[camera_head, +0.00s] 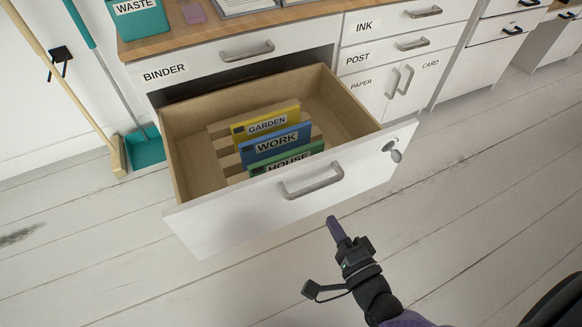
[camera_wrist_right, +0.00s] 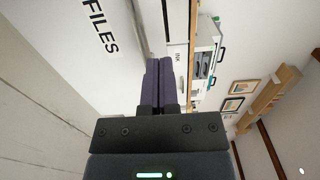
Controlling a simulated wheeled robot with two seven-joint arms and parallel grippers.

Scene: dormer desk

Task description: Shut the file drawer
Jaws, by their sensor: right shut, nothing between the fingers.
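The file drawer (camera_head: 300,200) is pulled far out from the desk unit in the head view, with its white front towards me. Its grey handle (camera_head: 311,182) is on that front, and a key sits in a lock near the right end. Inside stand yellow GARDEN, blue WORK and green HOUSE folders. My right gripper (camera_head: 335,226) is shut and empty, just in front of and below the drawer front. In the right wrist view its two dark fingers (camera_wrist_right: 158,82) are together, beside a white front marked FILES (camera_wrist_right: 101,28). Whether they touch it I cannot tell. My left gripper is out of view.
A BINDER drawer (camera_head: 190,68) above is shut. To the right are shut INK and POST drawers and PAPER and CARD doors (camera_head: 385,90). A broom (camera_head: 118,155) and teal dustpan (camera_head: 145,150) stand at the left. The plank floor in front is clear.

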